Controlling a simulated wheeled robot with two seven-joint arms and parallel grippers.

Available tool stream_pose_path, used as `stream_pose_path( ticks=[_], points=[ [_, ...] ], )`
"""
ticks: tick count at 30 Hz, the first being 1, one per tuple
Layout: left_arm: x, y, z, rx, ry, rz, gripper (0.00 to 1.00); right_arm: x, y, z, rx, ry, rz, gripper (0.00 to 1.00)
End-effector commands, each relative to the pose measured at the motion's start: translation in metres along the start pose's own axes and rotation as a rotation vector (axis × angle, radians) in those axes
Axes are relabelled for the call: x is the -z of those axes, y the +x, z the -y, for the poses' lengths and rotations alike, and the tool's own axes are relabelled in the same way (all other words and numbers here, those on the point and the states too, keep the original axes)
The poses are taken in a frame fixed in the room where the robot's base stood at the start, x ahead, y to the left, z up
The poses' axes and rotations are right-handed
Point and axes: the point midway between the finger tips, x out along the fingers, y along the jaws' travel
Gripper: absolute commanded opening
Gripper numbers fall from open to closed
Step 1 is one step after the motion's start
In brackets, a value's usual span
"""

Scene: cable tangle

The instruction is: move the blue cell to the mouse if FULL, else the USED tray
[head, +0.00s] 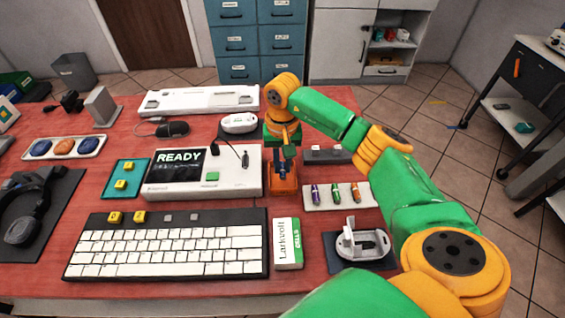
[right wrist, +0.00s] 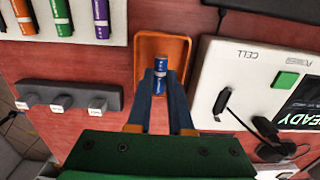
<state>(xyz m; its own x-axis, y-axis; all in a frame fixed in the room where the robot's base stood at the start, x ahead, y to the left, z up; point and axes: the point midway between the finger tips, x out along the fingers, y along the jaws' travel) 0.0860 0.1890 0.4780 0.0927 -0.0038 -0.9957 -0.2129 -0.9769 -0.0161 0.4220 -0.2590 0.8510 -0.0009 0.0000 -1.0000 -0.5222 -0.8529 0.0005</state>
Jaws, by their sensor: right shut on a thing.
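My right gripper (head: 284,163) points down at the small orange tray (head: 284,186). In the right wrist view its fingers (right wrist: 161,88) are shut on the blue cell (right wrist: 160,64), over the orange tray (right wrist: 176,46). I cannot tell whether the cell touches the tray floor. No label on this tray is readable. The tester (head: 240,181) stands to its left with a READY screen (head: 179,163). A white mouse (head: 348,247) with its inside exposed sits on a dark mat at the front right. My left gripper is not in view.
A white holder (head: 318,206) with several coloured cells is right of the orange tray. A grey block (head: 322,156) stands behind it. A keyboard (head: 165,251) and a Larkvolt box (head: 288,243) lie in front. A loose cable plug (right wrist: 222,100) rests on the tester.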

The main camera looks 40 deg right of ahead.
Motion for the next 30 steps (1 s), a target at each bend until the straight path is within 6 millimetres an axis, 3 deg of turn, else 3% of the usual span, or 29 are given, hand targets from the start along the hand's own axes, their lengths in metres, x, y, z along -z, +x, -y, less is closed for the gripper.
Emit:
stream_pose_path(
  ticks=[2, 3, 6, 7, 16, 24, 30],
  points=[
    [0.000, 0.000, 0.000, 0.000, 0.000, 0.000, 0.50, 0.000, 0.000, 0.000, 0.000, 0.000, 0.000, 0.00],
    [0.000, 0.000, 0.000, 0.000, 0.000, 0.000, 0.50, 0.000, 0.000, 0.000, 0.000, 0.000, 0.000, 0.24],
    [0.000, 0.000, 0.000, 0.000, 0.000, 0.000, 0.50, 0.000, 0.000, 0.000, 0.000, 0.000, 0.000, 0.51],
    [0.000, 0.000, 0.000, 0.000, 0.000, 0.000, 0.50, 0.000, 0.000, 0.000, 0.000, 0.000, 0.000, 0.54],
    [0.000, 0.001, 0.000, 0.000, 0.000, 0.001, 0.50, 0.000, -0.003, 0.000, 0.000, 0.000, -0.001, 0.54],
    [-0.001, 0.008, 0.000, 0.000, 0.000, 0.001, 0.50, 0.001, -0.056, 0.001, 0.003, 0.000, -0.004, 0.54],
    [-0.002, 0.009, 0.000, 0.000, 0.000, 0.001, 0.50, 0.000, -0.071, 0.000, 0.000, 0.000, 0.000, 0.54]
  ],
)
